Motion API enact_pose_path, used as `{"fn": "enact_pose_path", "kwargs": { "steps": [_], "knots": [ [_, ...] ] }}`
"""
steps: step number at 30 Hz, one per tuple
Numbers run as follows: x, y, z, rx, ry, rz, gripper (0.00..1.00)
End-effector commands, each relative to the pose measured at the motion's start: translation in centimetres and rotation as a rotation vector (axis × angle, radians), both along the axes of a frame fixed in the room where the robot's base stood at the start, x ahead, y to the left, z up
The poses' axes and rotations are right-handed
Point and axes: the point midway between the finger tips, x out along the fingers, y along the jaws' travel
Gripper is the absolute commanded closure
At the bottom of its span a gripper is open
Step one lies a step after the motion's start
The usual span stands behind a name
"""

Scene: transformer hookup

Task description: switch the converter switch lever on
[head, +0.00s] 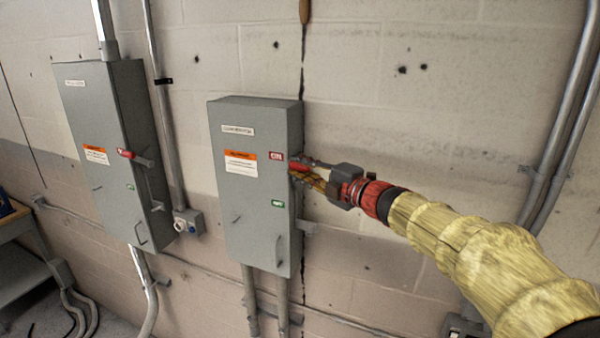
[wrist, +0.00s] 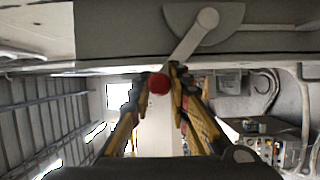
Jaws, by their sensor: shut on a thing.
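The middle grey switch box (head: 250,190) hangs on the block wall, with a small name plate whose text is too blurred to read surely. Its lever (head: 300,167) is on the right side, red at the end, level with the upper red label (head: 277,156). A green label (head: 278,203) sits lower. In the wrist view the lever is a grey bar (wrist: 195,40) slanting from a round pivot to a red knob (wrist: 159,84). My gripper (head: 296,177), with yellow and black fingers, is shut on the lever near the knob; its fingertips (wrist: 174,76) partly hide the bar.
A second grey switch box (head: 105,150) with its own red-ended lever (head: 126,154) hangs to the left. Conduits run up and down the wall, with a small control box (head: 188,222) between the boxes. Bare wall lies above my arm; vertical pipes (head: 570,120) stand at the right.

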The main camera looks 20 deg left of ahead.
Motion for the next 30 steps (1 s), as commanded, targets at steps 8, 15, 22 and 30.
{"fn": "enact_pose_path", "kwargs": {
  "steps": [8, 15, 22, 30],
  "knots": [
    [0.28, -0.06, 0.57, 0.002, -0.005, -0.002, 1.00],
    [0.29, -0.07, 0.75, 0.004, -0.006, -0.003, 1.00],
    [0.29, -0.08, 0.80, 0.005, -0.006, -0.003, 0.73],
    [0.28, -0.05, 0.51, 0.002, -0.003, -0.002, 0.63]
  ]
}}
